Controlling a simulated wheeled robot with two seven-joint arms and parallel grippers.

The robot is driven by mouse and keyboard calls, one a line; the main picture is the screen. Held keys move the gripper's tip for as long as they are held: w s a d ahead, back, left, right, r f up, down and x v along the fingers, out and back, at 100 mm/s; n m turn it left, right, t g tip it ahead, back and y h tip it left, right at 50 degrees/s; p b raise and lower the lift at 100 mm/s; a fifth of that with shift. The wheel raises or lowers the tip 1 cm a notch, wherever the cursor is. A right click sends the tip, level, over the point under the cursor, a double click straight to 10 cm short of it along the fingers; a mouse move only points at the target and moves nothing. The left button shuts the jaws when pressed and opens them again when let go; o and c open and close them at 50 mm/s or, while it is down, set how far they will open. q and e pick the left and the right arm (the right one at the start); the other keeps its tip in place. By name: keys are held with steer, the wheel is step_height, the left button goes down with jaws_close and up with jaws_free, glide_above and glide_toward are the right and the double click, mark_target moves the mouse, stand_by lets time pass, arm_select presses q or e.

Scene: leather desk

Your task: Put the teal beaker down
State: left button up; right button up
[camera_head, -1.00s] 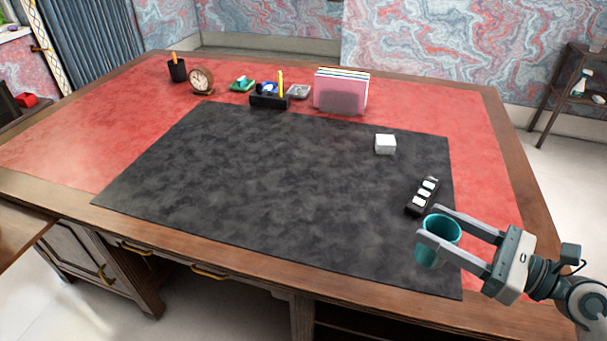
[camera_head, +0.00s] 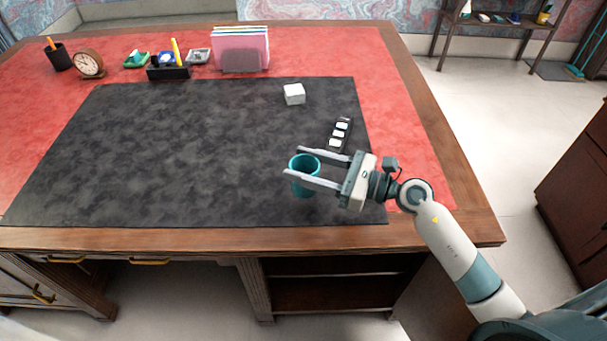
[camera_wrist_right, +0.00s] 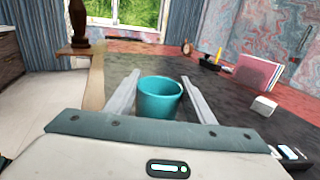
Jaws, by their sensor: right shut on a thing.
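The teal beaker (camera_head: 304,182) is upright between the two fingers of my right gripper (camera_head: 302,168), near the front right of the black desk mat (camera_head: 170,150). The gripper is shut on it from the right side. In the right wrist view the beaker (camera_wrist_right: 160,100) appears empty, between the fingertips, with the mat beyond it. I cannot tell whether its base touches the mat. My left gripper is not in view.
A black holder with white pieces (camera_head: 339,134) lies just behind the gripper. A white block (camera_head: 294,94) sits farther back. A file rack (camera_head: 241,50), a pen holder (camera_head: 168,70) and a clock (camera_head: 89,64) line the back. The mat's middle and left are clear.

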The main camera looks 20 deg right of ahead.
steer(key=shift+a+f, duration=0.1)
steer(key=shift+f, duration=0.05)
steer(key=shift+w+f, duration=0.1)
steer(key=shift+f, duration=1.8)
steer(key=shift+f, duration=0.1)
steer(key=shift+f, duration=0.1)
steer(key=o, duration=1.2)
